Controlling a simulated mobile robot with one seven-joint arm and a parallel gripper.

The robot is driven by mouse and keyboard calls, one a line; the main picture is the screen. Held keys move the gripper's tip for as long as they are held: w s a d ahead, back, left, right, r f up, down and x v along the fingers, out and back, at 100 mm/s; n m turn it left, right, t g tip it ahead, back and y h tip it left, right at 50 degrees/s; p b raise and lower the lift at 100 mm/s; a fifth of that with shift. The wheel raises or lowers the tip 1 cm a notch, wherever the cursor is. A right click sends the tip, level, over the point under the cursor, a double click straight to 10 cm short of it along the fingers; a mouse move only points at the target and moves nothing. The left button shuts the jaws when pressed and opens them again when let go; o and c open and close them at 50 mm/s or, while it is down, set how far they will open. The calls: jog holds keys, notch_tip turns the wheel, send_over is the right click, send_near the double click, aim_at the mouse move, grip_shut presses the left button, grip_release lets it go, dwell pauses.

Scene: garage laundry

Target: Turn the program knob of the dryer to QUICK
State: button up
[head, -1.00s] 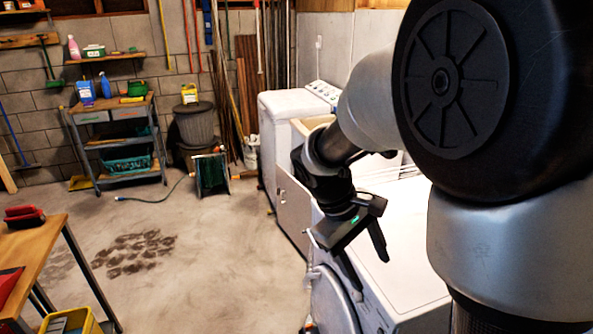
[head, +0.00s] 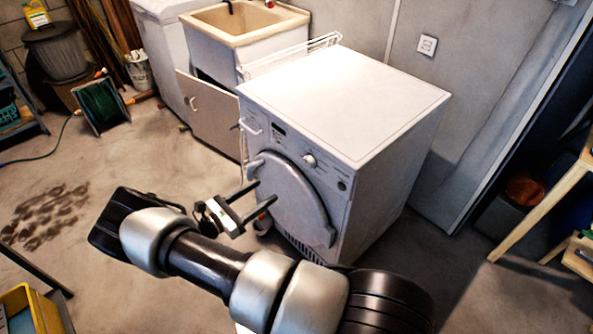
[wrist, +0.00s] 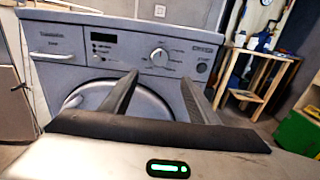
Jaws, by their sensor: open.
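The white dryer (head: 345,103) stands against the wall in the head view, its front with the round door facing my arm. Its program knob (head: 310,160) is a small round dial on the upper front panel; it also shows in the wrist view (wrist: 159,57), with print around it too small to read. A dark display (wrist: 103,37) lies left of the knob. My gripper (head: 262,194) is open and empty in front of the door, lower than the knob and apart from it. In the wrist view its two fingers (wrist: 164,82) point toward the panel, the knob showing between and beyond them.
A utility sink (head: 250,22) with an open cabinet door (head: 208,110) stands left of the dryer. A wooden table (head: 545,205) is at the right. A yellow bin (head: 33,308) is at the lower left. Floor in front of the dryer is partly clear.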

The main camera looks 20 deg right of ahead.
aim_at(306, 163)
jog(key=x, duration=1.7)
jog(key=shift+d+p, duration=0.25)
jog(key=shift+p, duration=0.1)
jog(key=c, duration=1)
jog(key=shift+f, duration=0.1)
